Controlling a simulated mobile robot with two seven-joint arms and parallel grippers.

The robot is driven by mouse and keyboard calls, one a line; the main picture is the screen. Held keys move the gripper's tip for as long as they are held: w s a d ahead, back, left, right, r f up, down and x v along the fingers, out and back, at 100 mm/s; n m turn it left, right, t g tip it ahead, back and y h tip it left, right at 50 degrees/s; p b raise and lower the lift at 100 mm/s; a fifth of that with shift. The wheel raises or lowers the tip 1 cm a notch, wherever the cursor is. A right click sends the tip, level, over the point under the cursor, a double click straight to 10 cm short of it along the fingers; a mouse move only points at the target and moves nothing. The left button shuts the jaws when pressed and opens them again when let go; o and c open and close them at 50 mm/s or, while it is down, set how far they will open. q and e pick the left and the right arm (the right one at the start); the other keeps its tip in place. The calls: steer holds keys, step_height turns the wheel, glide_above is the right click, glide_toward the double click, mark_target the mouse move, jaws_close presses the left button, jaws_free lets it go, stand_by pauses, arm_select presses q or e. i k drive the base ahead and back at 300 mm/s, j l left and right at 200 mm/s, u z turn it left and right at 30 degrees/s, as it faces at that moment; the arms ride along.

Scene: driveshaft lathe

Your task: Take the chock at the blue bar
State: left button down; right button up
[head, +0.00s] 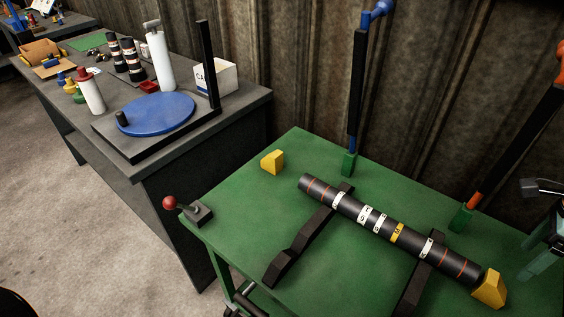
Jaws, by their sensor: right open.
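Two yellow chocks show in the head view. One chock (272,162) sits alone on the green table (255,205), left of the blue-topped bar (357,95) and apart from the shaft. The other chock (490,288) is at the right end of the dark banded shaft (375,222), on the side of the orange-marked bar (510,140). The shaft lies across two black supports (300,248). My right gripper (538,222) is at the right edge, partly cut off, open and empty, above the table's right part. My left gripper is out of view.
A red-knobbed lever (185,207) stands at the green table's left corner. A dark workbench (160,165) at the left carries a blue disc (157,114), bottles and a white box (215,77). A corrugated wall (300,60) closes the back. The table's front left is clear.

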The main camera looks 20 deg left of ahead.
mark_target(273, 163)
steer(key=i+j, duration=0.1)
steer(key=j, duration=0.35)
steer(key=i+j+u, duration=0.1)
steer(key=j, duration=0.35)
steer(key=i+j, duration=0.1)
steer(key=j, duration=0.35)
steer(key=i+j+u, duration=0.1)
steer(key=j, duration=0.35)
steer(key=i+j, duration=0.15)
steer(key=j, duration=0.3)
steer(key=u, duration=0.05)
